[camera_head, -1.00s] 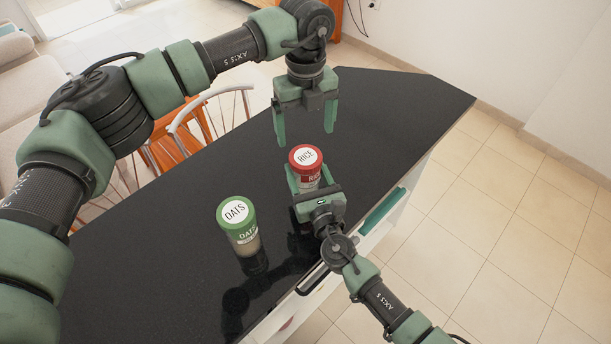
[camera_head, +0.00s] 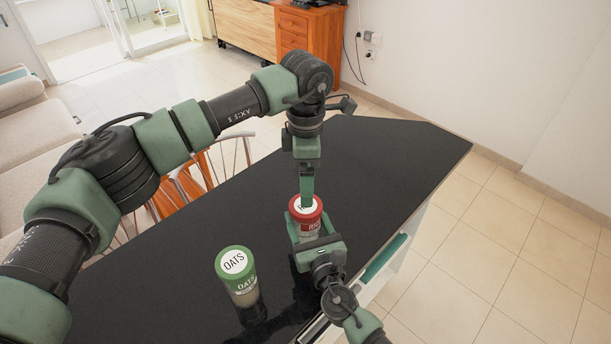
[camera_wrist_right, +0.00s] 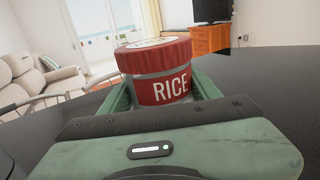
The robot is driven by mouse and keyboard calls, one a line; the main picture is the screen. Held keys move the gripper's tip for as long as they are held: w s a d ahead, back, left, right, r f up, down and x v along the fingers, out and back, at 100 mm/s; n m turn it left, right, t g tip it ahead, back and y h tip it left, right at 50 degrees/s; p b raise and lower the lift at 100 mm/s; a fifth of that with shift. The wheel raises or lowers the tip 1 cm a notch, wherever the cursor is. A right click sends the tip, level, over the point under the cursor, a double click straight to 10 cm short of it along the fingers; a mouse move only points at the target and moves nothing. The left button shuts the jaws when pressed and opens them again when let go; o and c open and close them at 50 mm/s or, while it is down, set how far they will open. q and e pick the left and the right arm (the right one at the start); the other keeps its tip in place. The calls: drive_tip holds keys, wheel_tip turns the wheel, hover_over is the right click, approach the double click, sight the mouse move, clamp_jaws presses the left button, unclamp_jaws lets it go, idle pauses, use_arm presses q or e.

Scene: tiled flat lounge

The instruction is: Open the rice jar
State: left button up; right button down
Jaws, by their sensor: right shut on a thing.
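The rice jar (camera_head: 310,228) has a red lid (camera_head: 317,210) and a red label. It is upright over the dark tabletop (camera_head: 385,165), with its lid on. My right gripper (camera_head: 309,234) is shut on the jar's body from the near side. In the right wrist view, the jar (camera_wrist_right: 163,84) sits between its green fingers. My left gripper (camera_head: 306,200) points down right above the lid, its fingers seen edge-on, one behind the other. I cannot tell their gap or whether they touch the lid.
A green-lidded oats jar (camera_head: 238,272) stands on the table, left of the rice jar. A chair (camera_head: 195,180) is at the table's far left side. The right part of the tabletop is clear. A wooden cabinet (camera_head: 305,40) stands far back.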

use_arm(q)
drive_tip(key=m, duration=0.9)
drive_tip(key=shift+f, duration=0.55)
wheel_tip(320, 180, down, 7)
